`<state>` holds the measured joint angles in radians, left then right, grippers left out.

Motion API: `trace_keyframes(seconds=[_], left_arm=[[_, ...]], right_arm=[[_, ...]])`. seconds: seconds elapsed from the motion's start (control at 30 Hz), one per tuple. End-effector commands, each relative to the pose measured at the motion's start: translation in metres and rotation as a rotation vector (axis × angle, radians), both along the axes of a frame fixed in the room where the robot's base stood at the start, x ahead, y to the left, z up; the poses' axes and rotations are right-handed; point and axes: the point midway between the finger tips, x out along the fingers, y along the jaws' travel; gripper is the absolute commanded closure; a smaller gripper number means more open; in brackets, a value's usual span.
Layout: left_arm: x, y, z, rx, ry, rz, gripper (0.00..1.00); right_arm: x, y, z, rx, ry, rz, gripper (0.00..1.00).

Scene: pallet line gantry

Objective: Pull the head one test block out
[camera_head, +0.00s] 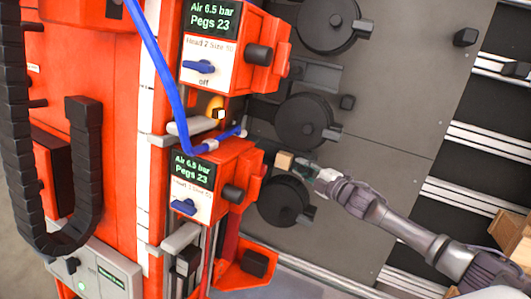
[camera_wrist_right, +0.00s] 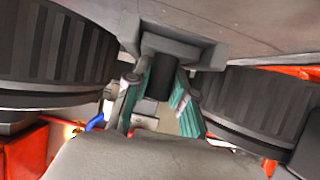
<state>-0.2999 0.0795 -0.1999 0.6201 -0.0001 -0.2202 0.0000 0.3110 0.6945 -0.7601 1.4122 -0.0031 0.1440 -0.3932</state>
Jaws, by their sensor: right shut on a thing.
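My right gripper (camera_head: 314,171) comes in from the right, between two dark round drums beside the lower red head, labelled Head 1. In the right wrist view, the teal-padded fingers of my right gripper (camera_wrist_right: 160,88) are closed around a black cylindrical knob (camera_wrist_right: 158,72), which sits against a grey bracket (camera_wrist_right: 172,42). A small tan block (camera_head: 284,161) shows just left of the fingertips in the head view; whether the knob joins it cannot be told. My left gripper is not in view.
Dark drums stand close above (camera_head: 303,120) and below (camera_head: 283,202) the gripper. The lower red head (camera_head: 240,160) is just to the left. A blue hose (camera_head: 165,75) hangs across the red machine. Open grey plate (camera_head: 400,125) lies to the right, with a wooden crate (camera_head: 510,232) beyond.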

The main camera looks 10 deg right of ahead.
Motion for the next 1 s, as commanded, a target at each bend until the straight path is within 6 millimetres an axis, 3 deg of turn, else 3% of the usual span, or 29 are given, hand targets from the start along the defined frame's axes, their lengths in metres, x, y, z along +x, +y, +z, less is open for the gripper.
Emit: trace_keyframes(seconds=[1.0], left_arm=[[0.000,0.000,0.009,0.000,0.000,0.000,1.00]], right_arm=[[-0.029,-0.041,-0.002,-0.002,0.004,0.000,0.95]])
